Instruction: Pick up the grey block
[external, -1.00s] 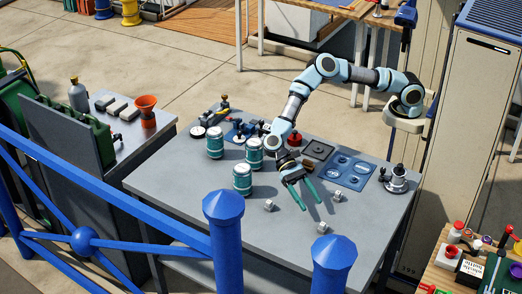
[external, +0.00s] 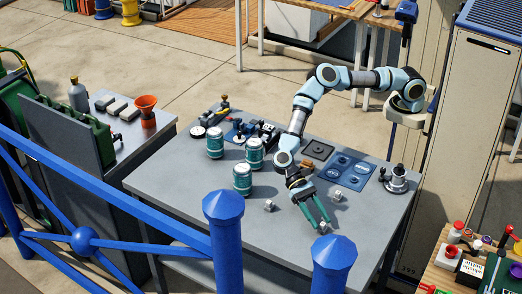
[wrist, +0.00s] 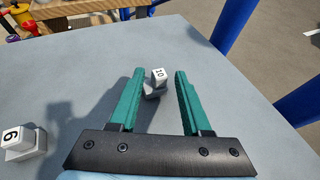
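My gripper (external: 317,223) is open, with its green fingers reaching low over the grey table. In the wrist view its fingertips (wrist: 160,72) stand apart, with a small grey block (wrist: 153,91) between them, topped by a white face marked 10. A gap shows on each side, so the fingers do not grip it. In the external view this block (external: 323,228) is at the fingertips, partly hidden. A second small grey block (external: 269,205) lies left of the gripper, and a third (external: 337,196) lies to the right. A block with a white numbered face (wrist: 23,142) is at the wrist view's left edge.
Several teal-and-white cans (external: 242,179) stand left of the gripper. A blue mat (external: 347,170) and a dark square plate (external: 318,150) lie behind it. A metal fixture (external: 397,180) stands at the right. Blue railing posts (external: 333,265) rise in front of the table.

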